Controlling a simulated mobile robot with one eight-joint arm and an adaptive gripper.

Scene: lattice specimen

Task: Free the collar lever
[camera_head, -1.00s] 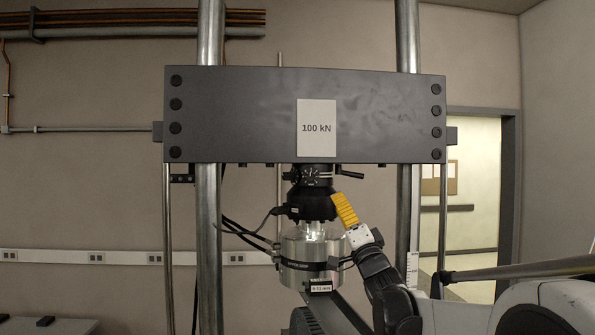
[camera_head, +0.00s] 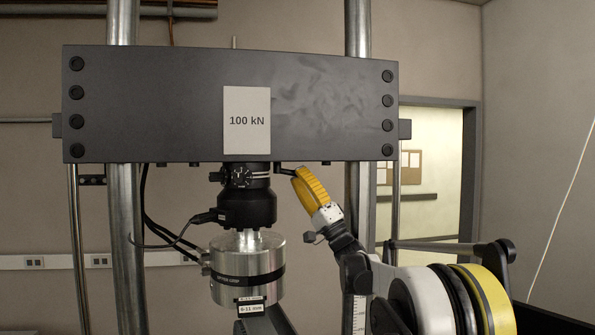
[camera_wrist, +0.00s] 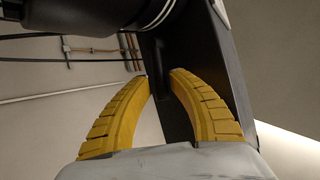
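The black round collar (camera_head: 246,177) sits under the dark crosshead, above a bright metal cylinder. Its lever is a short dark rod on the collar's right side, largely hidden in the head view by my gripper (camera_head: 297,174). In the wrist view the lever (camera_wrist: 161,60) runs down between the two yellow fingertips of my gripper (camera_wrist: 160,76). The fingers stand apart on either side of it. A firm grip on the lever is not visible.
The dark crosshead (camera_head: 165,100), marked 100 kN, is close above my gripper. Metal columns (camera_head: 124,230) stand on both sides. The metal cylinder (camera_head: 262,258) is below the collar, with a black cable (camera_head: 165,240) on its left.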

